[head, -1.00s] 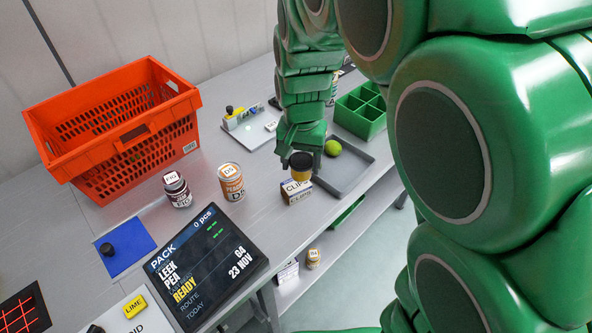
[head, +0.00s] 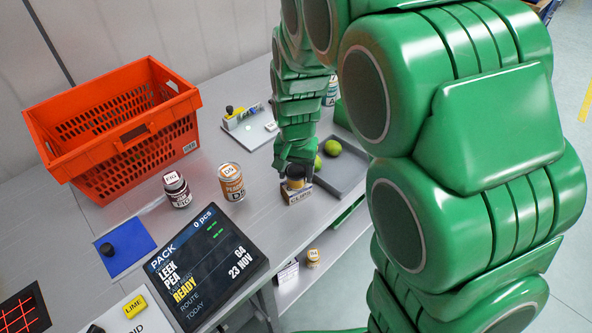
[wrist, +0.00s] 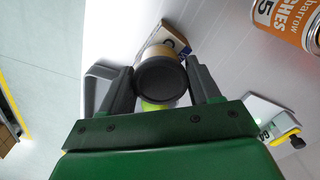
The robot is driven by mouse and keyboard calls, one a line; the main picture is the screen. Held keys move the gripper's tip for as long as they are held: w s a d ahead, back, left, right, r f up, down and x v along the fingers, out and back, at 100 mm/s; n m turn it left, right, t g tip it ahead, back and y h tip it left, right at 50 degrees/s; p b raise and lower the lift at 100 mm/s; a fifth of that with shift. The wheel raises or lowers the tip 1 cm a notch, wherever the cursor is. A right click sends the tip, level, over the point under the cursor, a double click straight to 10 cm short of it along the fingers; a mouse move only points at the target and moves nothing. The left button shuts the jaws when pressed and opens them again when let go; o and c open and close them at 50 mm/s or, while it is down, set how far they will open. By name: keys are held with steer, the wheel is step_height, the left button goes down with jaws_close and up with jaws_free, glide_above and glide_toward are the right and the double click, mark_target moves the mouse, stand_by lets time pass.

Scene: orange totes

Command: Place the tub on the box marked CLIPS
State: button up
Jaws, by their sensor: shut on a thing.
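The tub (head: 296,177) is small and yellow with a dark lid. My gripper (head: 296,167) is shut on it from above, and in the wrist view the round dark lid (wrist: 160,84) sits between the two fingers. The box marked CLIPS (head: 298,195) stands on the table directly under the tub. The tub's base is at the box's top, but I cannot tell whether it touches. In the wrist view a corner of the box (wrist: 174,36) shows behind the tub.
A grey tray (head: 345,172) with green limes (head: 332,148) lies right of the box, close to my gripper. An orange-labelled can (head: 231,182) and a dark jar (head: 177,190) stand to the left. An orange crate (head: 115,125) and a display screen (head: 205,262) are farther left.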

mark_target(296, 170)
steer(key=shift+f, duration=0.15)
steer(key=o, duration=1.2)
step_height(296, 170, up, 12)
steer(key=shift+r, duration=0.1)
